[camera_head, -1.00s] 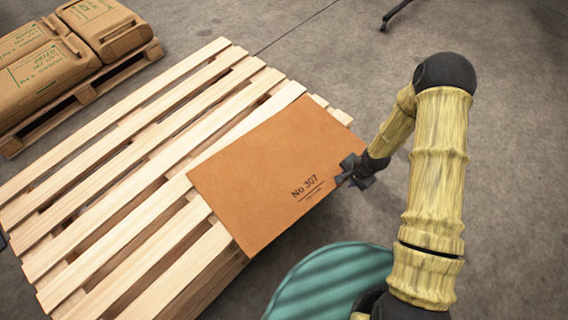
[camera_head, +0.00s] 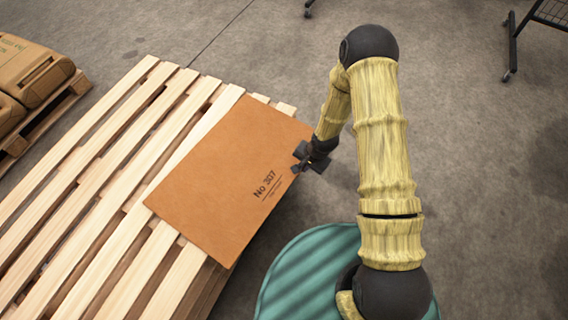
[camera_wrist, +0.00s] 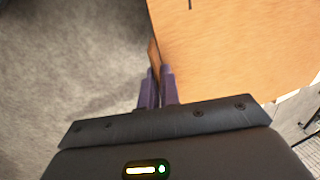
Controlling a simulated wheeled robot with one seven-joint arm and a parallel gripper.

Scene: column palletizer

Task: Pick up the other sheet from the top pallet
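A brown sheet (camera_head: 230,180) marked "No 307" lies over the right part of the slatted wooden pallet (camera_head: 118,125) in the head view. I cannot tell whether it rests flat on the slats or is slightly raised. My gripper (camera_head: 303,160) is at the sheet's right edge. In the wrist view, the two dark fingers of my gripper (camera_wrist: 158,88) stand close together on either side of the edge of the sheet (camera_wrist: 235,50), shut on it. The fingertips' contact is small and partly blurred.
A second pallet (camera_head: 50,118) with brown sacks (camera_head: 32,65) stands at the upper left. A wheeled black stand (camera_head: 512,45) is at the upper right. The teal round base (camera_head: 310,275) beneath my arm is close to the pallet. Grey floor (camera_head: 480,170) is open on the right.

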